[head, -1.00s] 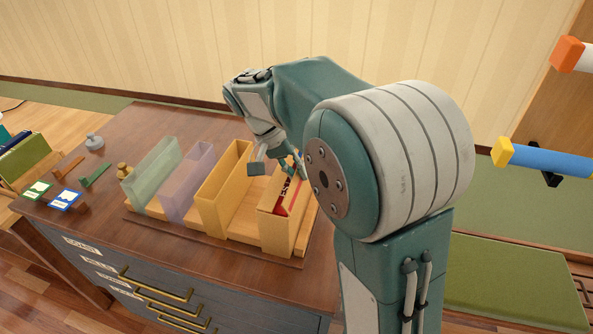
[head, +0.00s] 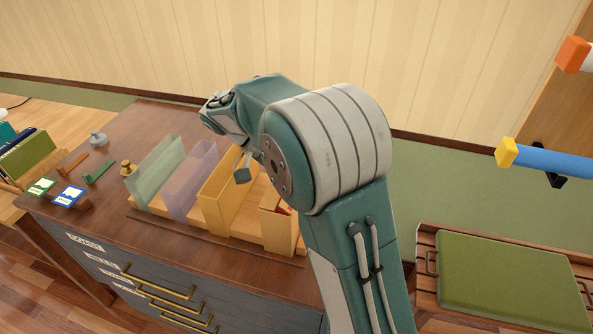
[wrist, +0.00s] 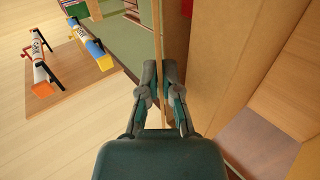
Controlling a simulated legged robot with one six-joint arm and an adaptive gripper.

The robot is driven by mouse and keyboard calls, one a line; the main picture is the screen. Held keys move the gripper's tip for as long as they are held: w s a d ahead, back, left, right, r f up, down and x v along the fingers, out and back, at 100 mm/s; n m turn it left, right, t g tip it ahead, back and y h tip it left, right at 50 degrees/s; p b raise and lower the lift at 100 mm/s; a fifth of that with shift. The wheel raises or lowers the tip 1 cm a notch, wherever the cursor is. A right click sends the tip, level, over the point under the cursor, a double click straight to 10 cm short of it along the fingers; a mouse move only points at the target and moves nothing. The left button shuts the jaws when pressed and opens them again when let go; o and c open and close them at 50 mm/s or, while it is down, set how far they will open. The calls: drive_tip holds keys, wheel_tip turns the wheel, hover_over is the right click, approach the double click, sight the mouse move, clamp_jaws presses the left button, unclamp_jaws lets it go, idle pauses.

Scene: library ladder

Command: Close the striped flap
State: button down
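I cannot make out the striped flap with certainty. The rightmost yellow bin (head: 278,232) on the cabinet is partly hidden by my arm, and only a sliver of red shows inside it. My gripper (head: 243,170) hangs over the neighbouring yellow bin (head: 214,205), near its right side, and is largely hidden behind my arm in the head view. In the wrist view my gripper (wrist: 159,68) has its fingertips close together, over the thin edge of a tan panel (wrist: 157,30). I cannot tell whether they touch it.
A purple bin (head: 188,185) and a green bin (head: 153,175) stand left of the yellow ones. Blue and green cards, small handles and a weight lie at the cabinet's left. A blue bar (head: 550,162) juts in at right, above a green cushion (head: 510,280).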

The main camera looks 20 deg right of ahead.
drive_tip(key=shift+f, duration=0.1)
drive_tip(key=c, duration=0.8)
unclamp_jaws()
drive_tip(key=shift+a, duration=0.1)
drive_tip(key=shift+c, duration=0.2)
drive_tip(key=t+y, duration=0.2)
drive_tip(key=d+r+t+y, duration=0.1)
drive_tip(key=shift+s+y, duration=0.3)
drive_tip(key=shift+y, duration=0.1)
drive_tip(key=v, duration=1.1)
drive_tip(key=s+f+n+t+y, duration=0.2)
drive_tip(key=s+f+n+t, duration=0.1)
drive_tip(key=s, duration=0.7)
drive_tip(key=s+d+f+n+t+y, duration=0.1)
drive_tip(key=s+f+n+t+y, duration=0.1)
drive_tip(key=s, duration=0.8)
drive_tip(key=shift+s+d+f+n+t+y, duration=0.15)
drive_tip(key=shift+s+f+n+t+y, duration=0.25)
drive_tip(key=shift+n+t, duration=1.15)
